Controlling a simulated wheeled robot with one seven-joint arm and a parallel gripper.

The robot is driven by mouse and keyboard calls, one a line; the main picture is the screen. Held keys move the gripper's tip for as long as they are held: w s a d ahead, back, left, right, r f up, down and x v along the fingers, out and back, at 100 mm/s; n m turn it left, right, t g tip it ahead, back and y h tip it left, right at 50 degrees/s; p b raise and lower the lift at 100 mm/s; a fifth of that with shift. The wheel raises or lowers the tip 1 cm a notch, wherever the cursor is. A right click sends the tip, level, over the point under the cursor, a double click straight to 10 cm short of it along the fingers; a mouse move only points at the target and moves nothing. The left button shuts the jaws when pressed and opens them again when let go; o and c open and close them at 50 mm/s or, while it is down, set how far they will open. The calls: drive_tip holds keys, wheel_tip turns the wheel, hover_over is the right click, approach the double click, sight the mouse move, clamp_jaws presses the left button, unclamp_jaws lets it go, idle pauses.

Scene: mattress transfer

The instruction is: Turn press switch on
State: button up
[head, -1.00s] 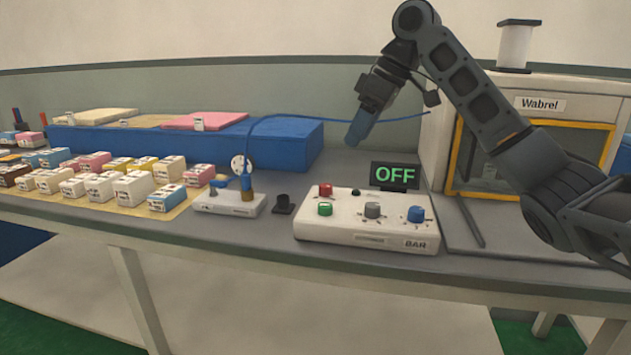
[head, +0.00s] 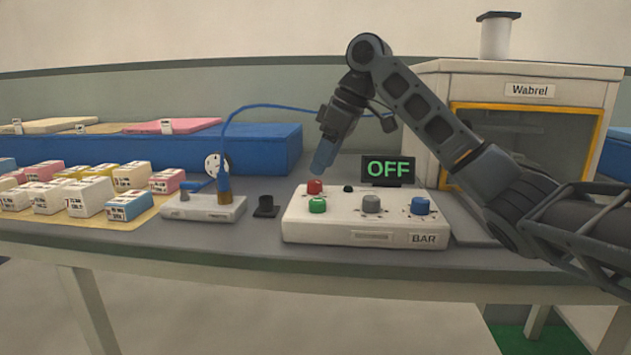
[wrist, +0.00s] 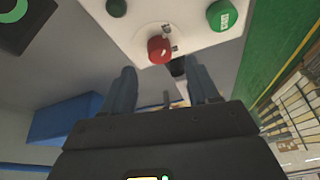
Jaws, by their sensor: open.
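A white control box (head: 375,234) marked BAR stands on the bench. It carries a red button (head: 314,187), a green button (head: 317,205), a grey knob (head: 371,204), a blue knob (head: 420,206) and a small black knob (head: 348,188). A display (head: 388,170) behind the box reads OFF in green. My gripper (head: 322,164) points down just above and behind the red button, apart from it. In the wrist view, my gripper (wrist: 163,88) has its two fingers spread and empty. The red button (wrist: 160,49) shows just beyond the gap, with the green button (wrist: 222,15) at upper right.
A blue hose (head: 270,107) arches behind the box from a small white device (head: 202,208). A black socket (head: 266,207) stands between them. A cabinet (head: 540,82) labelled Wabrel stands right, behind my arm. Several labelled blocks (head: 92,196) lie left, before a long blue block (head: 262,147).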

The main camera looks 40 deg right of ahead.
sight(314, 182)
drive_tip(key=shift+b+x, duration=0.35)
drive_tip(key=shift+x, duration=1.85)
drive_tip(key=c, duration=1)
